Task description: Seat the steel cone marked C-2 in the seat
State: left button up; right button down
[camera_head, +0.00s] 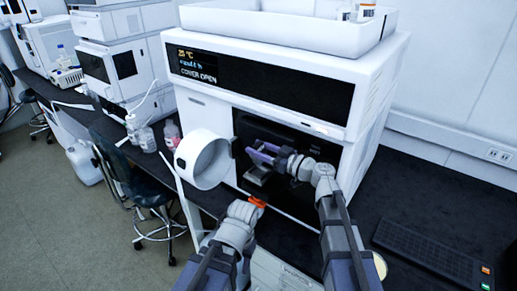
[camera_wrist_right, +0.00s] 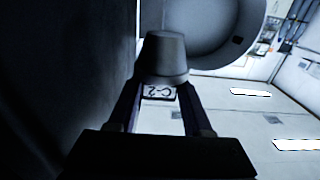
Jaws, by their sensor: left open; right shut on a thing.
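My right gripper (camera_head: 262,152) reaches into the dark opening in the front of the white instrument. In the right wrist view the gripper (camera_wrist_right: 160,92) is shut on a dull grey steel cone (camera_wrist_right: 165,57), which stands out beyond the fingertips. A tag reading C-2 (camera_wrist_right: 160,91) shows just below the cone, between the fingers. I cannot make out the cone clearly in the head view. My left gripper (camera_head: 258,202), with orange tips, is open below and in front of the opening. The seat cannot be made out in the dark interior (camera_head: 290,142).
The round white cover (camera_head: 205,160) stands swung open left of the opening; the instrument display (camera_head: 197,66) reads COVER OPEN. A white tray (camera_head: 290,30) sits on top. Bottles (camera_head: 145,137) stand to the left. A dark keyboard (camera_head: 430,252) lies at the right.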

aim_at(259, 161)
jog(key=shift+f+b, duration=2)
jog(key=shift+f, duration=0.3)
jog(key=shift+f+b, duration=0.35)
jog(key=shift+c, duration=1.2)
grip_release()
jog(key=shift+r, duration=0.15)
notch_tip(259, 161, up, 10)
jog(key=p, duration=1)
jog(key=shift+s, duration=0.1)
